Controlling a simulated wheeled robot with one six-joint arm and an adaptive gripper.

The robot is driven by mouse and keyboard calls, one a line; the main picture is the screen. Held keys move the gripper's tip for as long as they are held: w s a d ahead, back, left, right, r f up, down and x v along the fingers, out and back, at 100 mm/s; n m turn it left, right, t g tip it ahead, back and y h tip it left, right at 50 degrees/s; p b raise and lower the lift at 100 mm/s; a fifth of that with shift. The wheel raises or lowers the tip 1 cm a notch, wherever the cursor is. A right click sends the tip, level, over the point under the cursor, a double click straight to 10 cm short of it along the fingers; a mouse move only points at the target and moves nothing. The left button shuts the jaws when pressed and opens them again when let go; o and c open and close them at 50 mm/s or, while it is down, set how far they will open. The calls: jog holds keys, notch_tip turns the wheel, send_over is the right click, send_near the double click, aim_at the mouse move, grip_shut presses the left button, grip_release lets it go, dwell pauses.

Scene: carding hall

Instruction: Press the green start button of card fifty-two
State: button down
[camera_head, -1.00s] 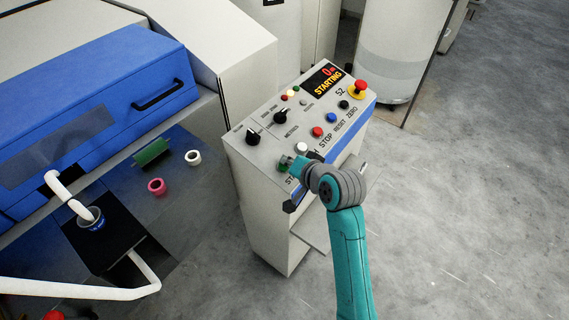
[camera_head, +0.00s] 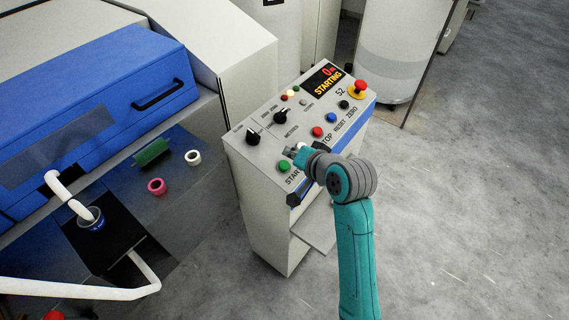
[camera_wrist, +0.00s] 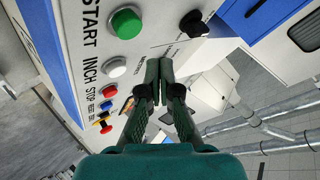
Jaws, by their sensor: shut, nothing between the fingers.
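The green start button (camera_head: 284,166) sits at the lower left of the button row on the control panel (camera_head: 262,143) marked 52. The panel's display (camera_head: 323,80) reads "0" and "STARTING". My gripper (camera_head: 291,150) is shut and empty, just right of and above the green button, near the white inch button. In the wrist view, the green button (camera_wrist: 126,23) stands clear at the upper left of my closed fingertips (camera_wrist: 159,64), with the word START beside it. The fingers appear apart from the button; their height above the panel is hard to tell.
The white button (camera_wrist: 115,68) is left of my fingers in the wrist view. A black knob (camera_head: 253,137), a red button (camera_head: 317,131), a blue button (camera_head: 331,118) and a red mushroom stop (camera_head: 361,86) share the panel. Open floor lies to the right.

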jog(key=shift+s+d+r, duration=0.1)
jog(key=shift+d+r, duration=0.05)
jog(key=shift+r, duration=0.4)
jog(key=shift+s+d+r, duration=0.1)
jog(key=shift+r, duration=0.45)
jog(key=shift+f, duration=0.1)
jog(key=s+d+f+t+h, duration=0.2)
jog(key=s+d+f, duration=0.5)
jog(key=s, duration=0.4)
jog(key=s+d+f+t+h, duration=0.15)
jog(key=s+d+f, duration=0.35)
jog(key=s+f, duration=0.55)
jog(key=s+d+r+n+h, duration=0.1)
jog(key=s+d+r, duration=0.1)
jog(key=s, duration=0.6)
jog(key=s+d+r+n+t+h, duration=0.1)
jog(key=s+r, duration=0.2)
jog(key=s, duration=0.6)
jog(key=s+d+r+n+h, duration=0.1)
jog(key=s+d+r, duration=0.1)
jog(key=s, duration=0.6)
jog(key=shift+s+d+r+n, duration=0.15)
jog(key=shift+d+r+n, duration=0.2)
jog(key=shift+r, duration=0.2)
